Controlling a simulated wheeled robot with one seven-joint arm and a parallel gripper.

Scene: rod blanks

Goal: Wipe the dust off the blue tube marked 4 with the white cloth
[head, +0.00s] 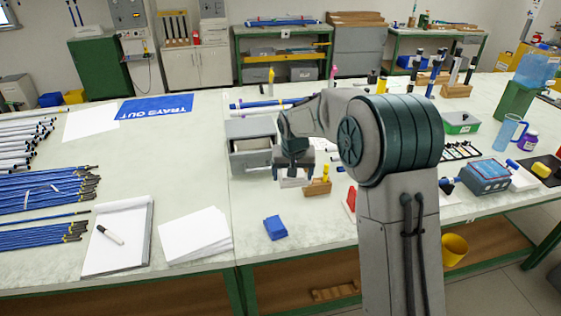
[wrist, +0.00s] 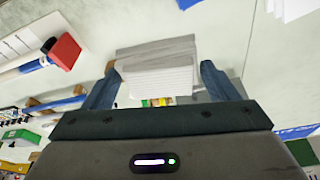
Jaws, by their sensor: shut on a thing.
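My gripper (head: 293,170) is shut on the white cloth (head: 291,181), a folded pad held above the table just right of a grey drawer box. In the wrist view the cloth (wrist: 158,75) sits between the two fingers of my gripper (wrist: 158,82). A blue tube (head: 262,104) lies on the table behind the drawer box; I cannot read a 4 on it. In the wrist view, a blue and white tube (wrist: 28,67) lies beside a red block (wrist: 66,51) at the upper left. My arm hides part of the table.
A blue folded cloth (head: 275,228) lies near the front edge. The grey drawer box (head: 250,140) stands left of my gripper, and a wooden block (head: 318,187) stands close to its right. Bundled blue rods (head: 45,190) lie at left. White sheets (head: 195,236) lie at front.

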